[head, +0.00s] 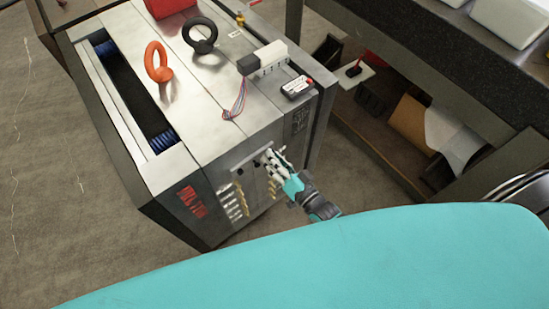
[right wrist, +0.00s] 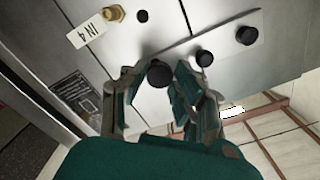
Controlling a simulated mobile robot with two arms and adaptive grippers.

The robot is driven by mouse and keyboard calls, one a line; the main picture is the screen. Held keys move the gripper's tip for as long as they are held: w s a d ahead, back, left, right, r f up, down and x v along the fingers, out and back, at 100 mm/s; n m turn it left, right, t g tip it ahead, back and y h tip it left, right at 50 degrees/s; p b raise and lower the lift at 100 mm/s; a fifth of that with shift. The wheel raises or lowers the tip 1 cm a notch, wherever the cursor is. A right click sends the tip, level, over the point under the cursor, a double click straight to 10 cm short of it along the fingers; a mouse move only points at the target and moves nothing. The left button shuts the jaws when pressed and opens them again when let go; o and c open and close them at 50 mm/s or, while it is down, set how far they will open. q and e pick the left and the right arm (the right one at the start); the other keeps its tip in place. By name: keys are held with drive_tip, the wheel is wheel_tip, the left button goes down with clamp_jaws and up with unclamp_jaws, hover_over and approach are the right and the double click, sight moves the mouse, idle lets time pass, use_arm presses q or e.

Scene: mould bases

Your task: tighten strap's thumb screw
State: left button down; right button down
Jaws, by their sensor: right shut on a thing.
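The metal mould base (head: 215,120) stands in the middle of the head view. A light metal strap (right wrist: 226,52) lies on its side face in the right wrist view, with black round knobs along it. My right gripper (head: 270,157) is at this face; in the right wrist view its two fingers (right wrist: 160,80) are on either side of the nearest black thumb screw (right wrist: 159,73), shut on it. Two other black knobs, a middle one (right wrist: 204,58) and a far one (right wrist: 247,35), stand clear of the fingers. The screw's thread is hidden. My left gripper is not in view.
An orange eyebolt (head: 157,62) and a black eyebolt (head: 200,36) stand on top of the mould base. A brass fitting (right wrist: 114,13) and an "IN 4" label (right wrist: 93,29) are near the right gripper. A dark workbench (head: 430,55) stands at the right.

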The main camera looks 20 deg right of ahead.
drive_tip(key=shift+s+f, duration=0.15)
drive_tip(key=shift+f, duration=0.05)
drive_tip(key=c, duration=1.4)
unclamp_jaws()
drive_tip(key=o, duration=0.4)
drive_tip(key=shift+r, duration=0.15)
drive_tip(key=v, duration=1.2)
